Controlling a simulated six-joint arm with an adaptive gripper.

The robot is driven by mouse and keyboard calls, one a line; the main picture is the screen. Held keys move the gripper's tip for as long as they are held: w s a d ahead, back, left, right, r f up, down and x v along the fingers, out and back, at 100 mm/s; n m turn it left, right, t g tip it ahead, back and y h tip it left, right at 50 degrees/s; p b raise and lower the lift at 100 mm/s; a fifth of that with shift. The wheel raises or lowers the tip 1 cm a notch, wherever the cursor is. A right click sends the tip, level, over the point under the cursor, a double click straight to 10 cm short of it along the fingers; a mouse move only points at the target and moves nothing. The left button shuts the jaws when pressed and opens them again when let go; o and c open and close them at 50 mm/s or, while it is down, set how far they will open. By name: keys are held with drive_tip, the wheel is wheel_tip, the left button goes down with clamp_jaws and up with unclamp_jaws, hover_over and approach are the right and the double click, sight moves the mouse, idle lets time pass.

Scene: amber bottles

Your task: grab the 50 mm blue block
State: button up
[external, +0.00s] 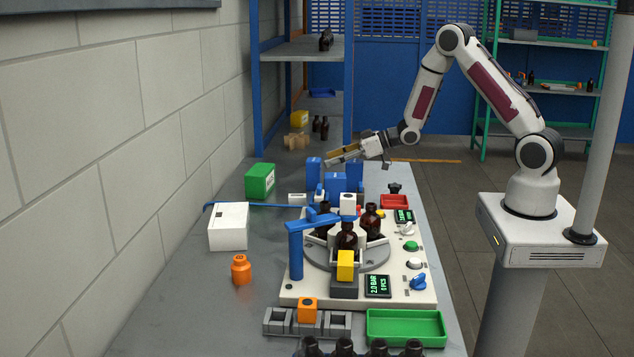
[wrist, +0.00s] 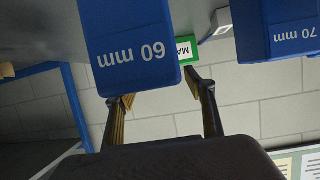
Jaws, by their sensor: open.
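In the wrist view a blue block marked "60 mm" (wrist: 128,40) looms large at the fingertips, its label upside down. A second blue block marked "70 mm" (wrist: 285,28) is at the upper right. No block marked 50 mm is readable in either view. The external view shows several blue blocks close together on the back of the bench, including a left one (external: 313,170) and a right one (external: 354,172); their labels are too small to read. My gripper (external: 332,158) is open just above these blocks, pointing left. In the wrist view its fingers (wrist: 158,90) are apart, with nothing gripped.
A green box (external: 260,181) and a white box (external: 228,226) stand left of the blocks. A round fixture with amber bottles (external: 346,236) and a blue clamp arm (external: 296,252) are in front. The bench's left front is mostly clear.

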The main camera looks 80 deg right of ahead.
sight(318, 163)
drive_tip(key=shift+w+f, duration=0.1)
drive_tip(key=shift+w, duration=0.25)
drive_tip(key=shift+x, duration=2.6)
drive_tip(key=shift+a, duration=0.1)
drive_tip(key=c, duration=1.3)
